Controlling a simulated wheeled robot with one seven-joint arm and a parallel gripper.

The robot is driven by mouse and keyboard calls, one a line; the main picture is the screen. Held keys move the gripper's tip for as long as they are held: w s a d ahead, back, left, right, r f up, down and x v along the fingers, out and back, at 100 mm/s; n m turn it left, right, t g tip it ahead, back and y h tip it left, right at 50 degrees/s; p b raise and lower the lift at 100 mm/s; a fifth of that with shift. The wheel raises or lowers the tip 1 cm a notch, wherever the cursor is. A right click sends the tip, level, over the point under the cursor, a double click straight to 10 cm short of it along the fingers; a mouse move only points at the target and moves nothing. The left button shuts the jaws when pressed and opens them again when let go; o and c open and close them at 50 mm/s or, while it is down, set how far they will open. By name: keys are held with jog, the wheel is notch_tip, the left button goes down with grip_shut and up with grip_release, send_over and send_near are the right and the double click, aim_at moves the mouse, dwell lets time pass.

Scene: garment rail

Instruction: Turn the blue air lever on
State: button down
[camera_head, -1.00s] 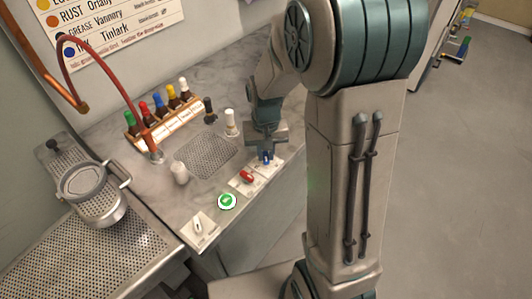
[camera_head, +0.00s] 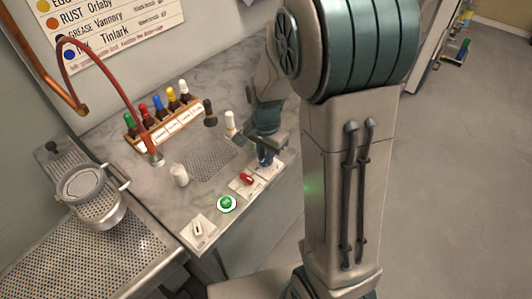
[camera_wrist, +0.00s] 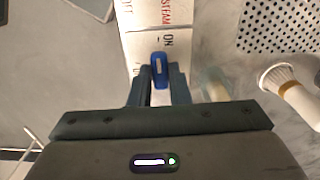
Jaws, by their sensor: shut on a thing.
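The blue air lever (camera_wrist: 159,72) stands between the two fingers of my gripper (camera_wrist: 160,86) in the wrist view, and the fingers are shut on it. In the head view the blue lever (camera_head: 265,158) shows just below my gripper (camera_head: 264,148), partly hidden by it. The lever sits on a white label plate (camera_wrist: 146,46); the word ON and a red word STEAM are readable nearby. The rest of the plate's lettering is partly covered.
A small white jar (camera_head: 179,175) is left.

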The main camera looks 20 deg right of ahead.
aim_at(265, 158)
jog(key=shift+w+r+m, duration=0.1)
jog(key=shift+m, duration=0.2)
jog(key=c, duration=1.4)
grip_release()
jog(key=shift+o, duration=0.2)
notch_tip(265, 158, up, 14)
jog(key=s+f+n+t, duration=0.1)
jog(key=s+n+t, duration=0.2)
jog(key=s+n, duration=0.8)
jog(key=s, duration=0.3)
jog(key=shift+s+d, duration=0.3)
jog(key=shift+s, duration=0.1)
